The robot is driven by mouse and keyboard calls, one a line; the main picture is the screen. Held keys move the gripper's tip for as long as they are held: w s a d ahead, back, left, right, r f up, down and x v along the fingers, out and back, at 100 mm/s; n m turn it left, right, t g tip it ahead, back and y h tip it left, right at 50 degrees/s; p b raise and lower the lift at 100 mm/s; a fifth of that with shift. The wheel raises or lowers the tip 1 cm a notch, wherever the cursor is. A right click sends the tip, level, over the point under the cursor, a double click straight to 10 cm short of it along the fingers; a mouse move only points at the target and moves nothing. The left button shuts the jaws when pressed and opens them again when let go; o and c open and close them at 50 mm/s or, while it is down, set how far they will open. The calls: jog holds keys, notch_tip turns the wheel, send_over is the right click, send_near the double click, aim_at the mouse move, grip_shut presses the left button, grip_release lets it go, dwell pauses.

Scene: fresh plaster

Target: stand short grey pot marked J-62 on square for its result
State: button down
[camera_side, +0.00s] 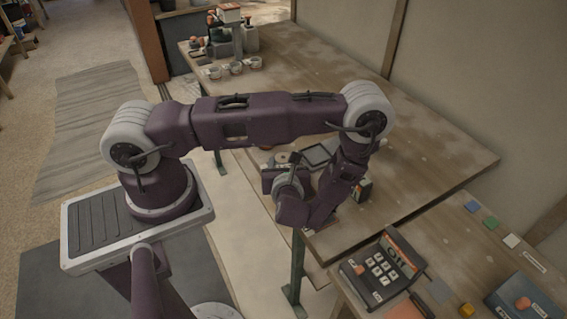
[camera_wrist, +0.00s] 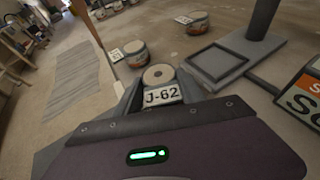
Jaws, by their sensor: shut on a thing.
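The short grey pot marked J-62 (camera_wrist: 158,75) is between the fingers of my gripper (camera_wrist: 160,84) in the wrist view, which is shut on it. Its round top and its white J-62 label face the camera. In the side view my wrist and forearm mostly hide the pot, near the front left edge of the large table. On the second table in the side view lie a blue square (camera_side: 472,206), a green square (camera_side: 491,222) and a white square (camera_side: 511,240). Which square is for which result is too small to read.
A black square tray (camera_wrist: 217,61) with a post stands right of the held pot. Other pots (camera_wrist: 136,53) (camera_wrist: 197,22) stand beyond. A keypad device (camera_side: 380,268) and a blue device (camera_side: 525,300) sit on the second table. The large table's right part is clear.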

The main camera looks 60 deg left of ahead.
jog(key=c, duration=0.7)
grip_release()
jog(key=v, duration=1.1)
jog(key=shift+s+d+r, duration=0.1)
jog(key=shift+d+r, duration=0.15)
jog(key=shift+r, duration=0.05)
jog(key=s+a+r+n+g+h, duration=0.1)
jog(key=s+r+n+g+h, duration=0.15)
jog(key=r+n, duration=0.45)
jog(key=s+a+r+n+g+h, duration=0.1)
jog(key=s+a+r+n+g, duration=0.15)
jog(key=r+n+g, duration=0.4)
jog(key=s+d+r+n+t+h, duration=0.2)
jog(key=d+r+n+t+h, duration=0.1)
jog(key=r, duration=0.4)
jog(key=s+d+r+n+t+h, duration=0.3)
jog(key=d+r+n+t+h, duration=0.1)
jog(key=r+n+t+h, duration=0.1)
jog(key=shift+s+d+r+n+t+h, duration=0.3)
jog(key=shift+r+n+t+h, duration=0.15)
jog(key=shift+r+n, duration=0.4)
